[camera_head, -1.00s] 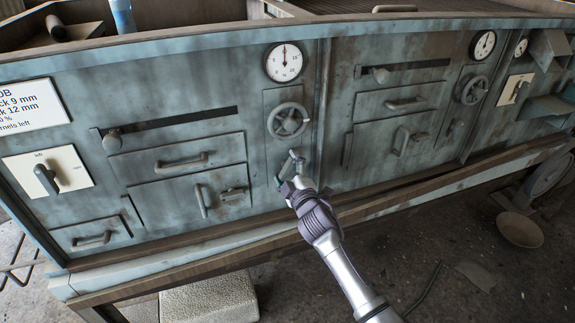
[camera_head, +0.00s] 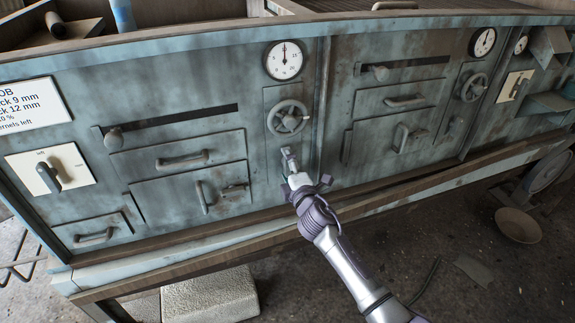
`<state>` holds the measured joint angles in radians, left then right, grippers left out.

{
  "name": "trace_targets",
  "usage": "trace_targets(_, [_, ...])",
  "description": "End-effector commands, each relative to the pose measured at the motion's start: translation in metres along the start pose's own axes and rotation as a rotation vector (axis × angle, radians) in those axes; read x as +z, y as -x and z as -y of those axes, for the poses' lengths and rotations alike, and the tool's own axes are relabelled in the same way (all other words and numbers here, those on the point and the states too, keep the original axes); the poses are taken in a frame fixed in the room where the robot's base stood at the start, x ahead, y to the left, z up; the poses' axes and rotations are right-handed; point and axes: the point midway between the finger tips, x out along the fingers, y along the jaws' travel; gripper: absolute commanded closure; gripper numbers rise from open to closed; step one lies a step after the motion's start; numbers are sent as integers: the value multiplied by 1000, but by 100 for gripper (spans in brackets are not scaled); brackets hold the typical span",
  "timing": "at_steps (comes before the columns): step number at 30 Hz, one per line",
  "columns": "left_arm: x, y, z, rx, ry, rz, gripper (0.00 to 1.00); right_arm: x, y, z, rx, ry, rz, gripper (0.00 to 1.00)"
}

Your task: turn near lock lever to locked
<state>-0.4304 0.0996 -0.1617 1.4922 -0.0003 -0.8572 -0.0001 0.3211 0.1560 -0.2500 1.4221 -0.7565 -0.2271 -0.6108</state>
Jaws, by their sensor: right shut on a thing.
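The near lock lever (camera_head: 288,154) is a small grey lever on the narrow panel below the handwheel, left of the vertical post. Its upper part shows pointing up and slightly left. My right gripper (camera_head: 293,170) reaches up to it from below right and is shut on it. The gripper's body hides the lever's lower end and pivot. My left gripper is not in view.
A handwheel (camera_head: 288,118) sits just above the lever, with a round gauge (camera_head: 284,61) over it. A drawer with a handle (camera_head: 203,197) is to the left. A wooden ledge (camera_head: 220,228) runs below. The floor at lower right is mostly open.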

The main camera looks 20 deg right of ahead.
Motion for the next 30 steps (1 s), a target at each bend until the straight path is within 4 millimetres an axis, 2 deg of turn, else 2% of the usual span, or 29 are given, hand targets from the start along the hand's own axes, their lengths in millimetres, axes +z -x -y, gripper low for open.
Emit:
trace_targets(9, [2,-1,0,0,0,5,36,0,0,0,-1,7,-1,52])
trace_targets(10, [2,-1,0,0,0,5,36,0,0,0,-1,8,-1,16])
trace_targets(13, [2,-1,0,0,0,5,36,0,0,0,-1,6,0,0])
trace_targets(24, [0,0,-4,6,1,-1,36,0,2,0,0,4,0,0])
trace_targets(30, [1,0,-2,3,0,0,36,0,25,2,-1,4,-1,0])
